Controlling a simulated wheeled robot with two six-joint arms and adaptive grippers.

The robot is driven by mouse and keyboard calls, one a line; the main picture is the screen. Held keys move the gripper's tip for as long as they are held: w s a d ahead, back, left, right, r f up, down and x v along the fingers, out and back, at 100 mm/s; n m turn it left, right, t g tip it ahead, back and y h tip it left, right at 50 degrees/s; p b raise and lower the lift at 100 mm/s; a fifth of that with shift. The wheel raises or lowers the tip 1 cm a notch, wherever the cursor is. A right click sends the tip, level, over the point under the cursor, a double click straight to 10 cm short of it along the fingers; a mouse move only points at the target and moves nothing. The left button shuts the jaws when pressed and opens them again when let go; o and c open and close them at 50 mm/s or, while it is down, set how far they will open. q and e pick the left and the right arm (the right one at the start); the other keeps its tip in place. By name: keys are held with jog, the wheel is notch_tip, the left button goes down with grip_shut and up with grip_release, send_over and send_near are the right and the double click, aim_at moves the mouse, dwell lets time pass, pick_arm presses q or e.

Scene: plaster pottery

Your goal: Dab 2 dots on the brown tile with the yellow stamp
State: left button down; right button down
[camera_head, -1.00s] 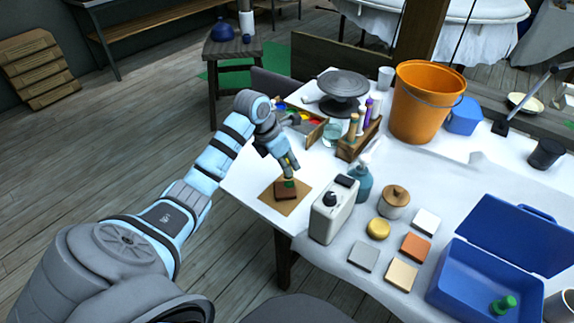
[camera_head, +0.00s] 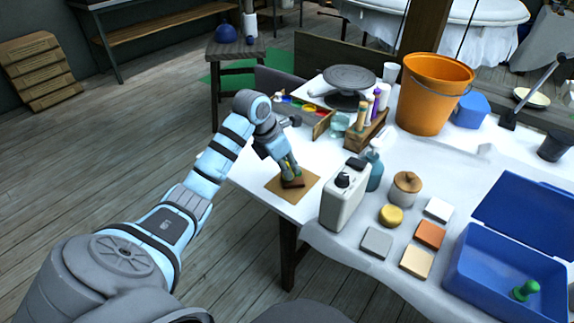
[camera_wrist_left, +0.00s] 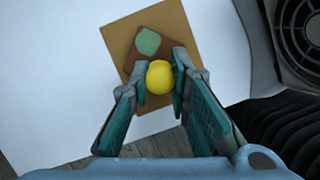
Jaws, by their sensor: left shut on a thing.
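The brown tile (camera_head: 297,183) lies on a tan square mat (camera_head: 278,188) near the table's left front corner. It also shows in the left wrist view (camera_wrist_left: 133,63), partly hidden by the fingers and the stamp. A pale green blotch (camera_wrist_left: 148,42) shows on the tile. My left gripper (camera_head: 290,175) is shut on the yellow stamp (camera_wrist_left: 160,77), whose rounded yellow top shows between the fingers. The stamp is over the tile's near part; its underside is hidden, and I cannot tell whether it touches. My right gripper is not in view.
A white jug (camera_head: 343,200) stands close right of the mat, with a spray bottle (camera_head: 374,170) behind it. Small tiles, a yellow round piece (camera_head: 391,215) and a lidded jar (camera_head: 406,188) stand further right. A blue box (camera_head: 500,290) holds a green stamp (camera_head: 526,290).

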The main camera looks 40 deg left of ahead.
pick_arm(q)
jog(key=shift+w, duration=0.1)
jog(key=shift+f, duration=0.3)
dwell(0.8)
dwell(0.4)
notch_tip(320, 180, up, 5)
jog(key=p, duration=0.4)
jog(key=shift+f, duration=0.2)
jog(key=shift+f, duration=0.1)
jog(key=shift+f+b, duration=1.3)
jog(key=shift+f, duration=0.6)
jog(key=shift+f, duration=0.35)
dwell(0.4)
